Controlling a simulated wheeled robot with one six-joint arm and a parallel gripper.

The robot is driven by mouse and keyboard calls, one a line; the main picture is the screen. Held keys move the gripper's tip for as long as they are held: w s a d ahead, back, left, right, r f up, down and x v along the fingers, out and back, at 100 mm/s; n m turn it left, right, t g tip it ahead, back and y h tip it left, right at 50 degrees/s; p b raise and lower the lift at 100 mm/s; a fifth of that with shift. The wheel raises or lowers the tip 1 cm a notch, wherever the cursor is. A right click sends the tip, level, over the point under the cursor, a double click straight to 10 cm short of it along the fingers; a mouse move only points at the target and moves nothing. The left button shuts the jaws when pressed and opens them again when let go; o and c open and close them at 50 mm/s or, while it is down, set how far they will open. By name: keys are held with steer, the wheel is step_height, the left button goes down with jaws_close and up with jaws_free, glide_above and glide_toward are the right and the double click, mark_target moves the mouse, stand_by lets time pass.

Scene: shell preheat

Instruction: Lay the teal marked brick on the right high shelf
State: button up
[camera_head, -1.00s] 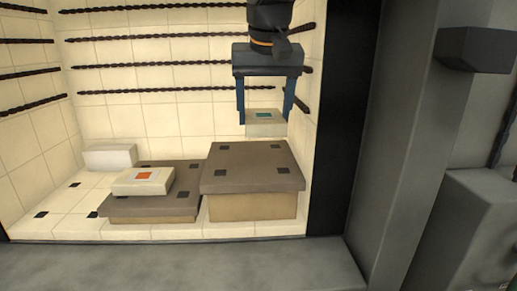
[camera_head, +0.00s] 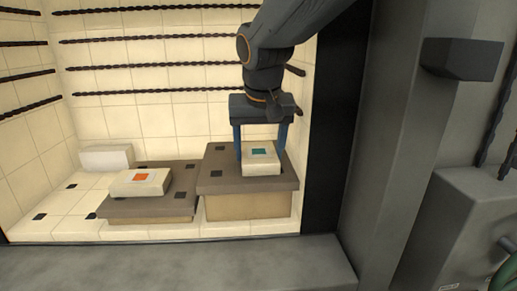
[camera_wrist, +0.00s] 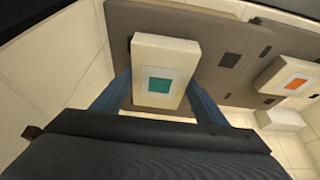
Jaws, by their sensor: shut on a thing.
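The teal marked brick (camera_head: 261,165) is a cream block with a teal square on top. My gripper (camera_head: 261,150) points down and is shut on this brick, one blue finger on each side. The brick is at the right high shelf (camera_head: 225,187), a raised brown slab on a cream base. It appears on or just above the slab; I cannot tell if it touches. In the wrist view the teal brick (camera_wrist: 165,62) sits between the fingers, over the brown slab (camera_wrist: 205,25).
A lower brown shelf (camera_head: 125,208) stands to the left, bearing a cream brick with an orange mark (camera_head: 140,182). A plain white block (camera_head: 105,158) lies behind it. Dark twisted rods (camera_head: 150,66) run along the tiled walls. A dark wall edge (camera_head: 327,150) is close on the right.

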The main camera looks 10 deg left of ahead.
steer(key=o, duration=1.3)
steer(key=shift+f, duration=0.1)
steer(key=b+v, duration=0.2)
steer(key=v, duration=1)
steer(key=shift+a, duration=0.1)
